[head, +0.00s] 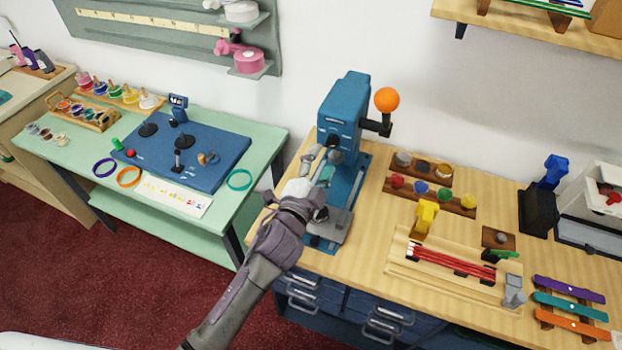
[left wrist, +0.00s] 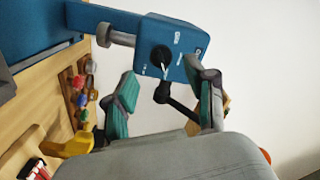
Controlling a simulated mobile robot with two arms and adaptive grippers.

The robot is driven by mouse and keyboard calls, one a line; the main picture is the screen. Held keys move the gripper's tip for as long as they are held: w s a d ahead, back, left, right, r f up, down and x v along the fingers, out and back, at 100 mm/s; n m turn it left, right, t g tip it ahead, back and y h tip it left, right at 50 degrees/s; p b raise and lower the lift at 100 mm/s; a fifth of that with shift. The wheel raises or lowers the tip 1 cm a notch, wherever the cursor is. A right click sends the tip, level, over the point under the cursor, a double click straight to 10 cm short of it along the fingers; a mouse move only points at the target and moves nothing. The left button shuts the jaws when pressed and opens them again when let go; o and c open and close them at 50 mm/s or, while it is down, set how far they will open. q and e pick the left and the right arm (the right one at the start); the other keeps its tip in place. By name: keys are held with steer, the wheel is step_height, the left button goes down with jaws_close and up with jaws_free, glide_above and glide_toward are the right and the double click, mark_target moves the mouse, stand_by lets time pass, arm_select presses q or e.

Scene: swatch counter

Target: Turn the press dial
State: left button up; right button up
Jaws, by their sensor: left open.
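The blue press (head: 341,110) stands at the wooden counter's back left, with an orange ball (head: 386,99) on its lever. My left gripper (head: 322,160) is in front of the press head, its arm coming up from below. In the left wrist view the black press dial (left wrist: 160,57) shows on the blue press face, with white marks around it. The open left gripper (left wrist: 165,75) has one teal-padded finger on each side of the dial's line of view. I cannot tell whether either finger touches the press. The dial is not clear in the head view. My right gripper is not in view.
On the wooden counter (head: 370,225), right of the press, are colored pots (head: 420,188), a yellow clip-like piece (head: 425,215) and a rack of red rods (head: 455,262). A green table (head: 240,205) stands to the left, with a gap between it and the counter.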

arm_select(q)
steer(key=v, duration=0.6)
steer(key=shift+s, duration=0.4)
steer(key=shift+a, duration=0.1)
